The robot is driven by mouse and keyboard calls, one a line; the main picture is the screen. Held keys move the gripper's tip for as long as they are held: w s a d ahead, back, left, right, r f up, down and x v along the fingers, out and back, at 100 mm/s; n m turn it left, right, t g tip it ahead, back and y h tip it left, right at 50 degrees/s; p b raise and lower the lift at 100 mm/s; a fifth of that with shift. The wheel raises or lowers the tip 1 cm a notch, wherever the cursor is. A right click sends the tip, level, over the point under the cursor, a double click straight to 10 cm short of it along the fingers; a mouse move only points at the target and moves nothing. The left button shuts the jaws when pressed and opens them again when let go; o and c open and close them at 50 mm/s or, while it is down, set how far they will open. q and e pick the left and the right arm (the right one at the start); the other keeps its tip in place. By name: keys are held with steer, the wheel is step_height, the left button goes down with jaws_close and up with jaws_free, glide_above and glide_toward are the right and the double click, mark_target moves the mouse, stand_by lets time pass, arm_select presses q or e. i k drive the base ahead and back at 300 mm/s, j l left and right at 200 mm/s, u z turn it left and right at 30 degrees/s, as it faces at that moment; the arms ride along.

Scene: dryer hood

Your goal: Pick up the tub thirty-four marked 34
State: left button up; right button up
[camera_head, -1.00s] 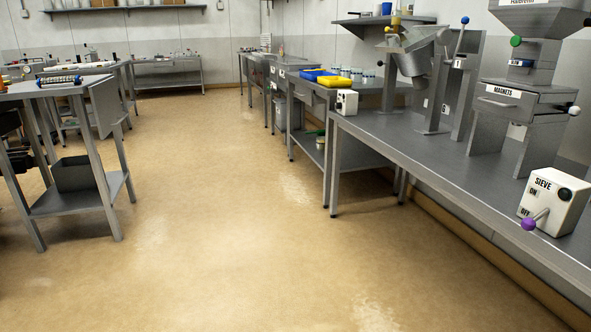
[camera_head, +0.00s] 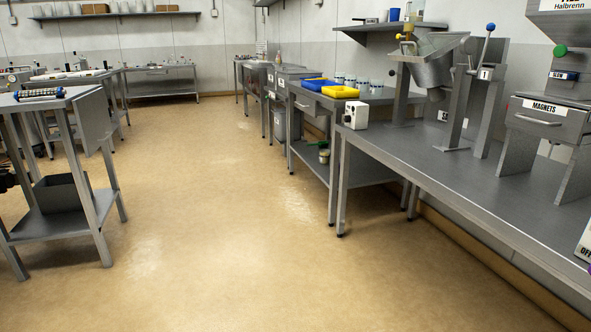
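Several small pale tubs (camera_head: 363,83) stand in a row at the back of the grey bench on the right, behind the yellow tray. Their markings are too small to read, so I cannot tell which is tub 34. A small container (camera_head: 324,156) sits on the lower shelf of that bench, also unreadable. Neither of my grippers is in view.
A blue tray (camera_head: 319,84) and a yellow tray (camera_head: 340,92) lie on the right bench (camera_head: 377,97). A nearer bench (camera_head: 440,175) carries a white switch box (camera_head: 355,115) and machines. A table (camera_head: 45,102) stands left. The tan floor (camera_head: 215,210) between is clear.

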mark_target(376, 89)
steer(key=i+j+u, duration=0.25)
steer(key=i, duration=0.55)
steer(key=i+u, duration=0.25)
steer(key=i, duration=0.55)
steer(key=i+z, duration=0.15)
steer(key=i, duration=0.7)
steer(key=i+j+z, duration=0.1)
steer(key=i, duration=0.7)
steer(key=i+j+z, duration=0.15)
steer(key=i+z, duration=0.3)
steer(key=i+j+z, duration=0.2)
steer(key=z, duration=0.25)
steer(key=i+j+z, duration=0.25)
steer(key=z, duration=0.25)
steer(key=i+j+z, duration=0.15)
steer(key=j+z, duration=0.3)
steer(key=i+j+z, duration=0.1)
steer(key=j+z, duration=0.35)
steer(key=j, duration=0.15)
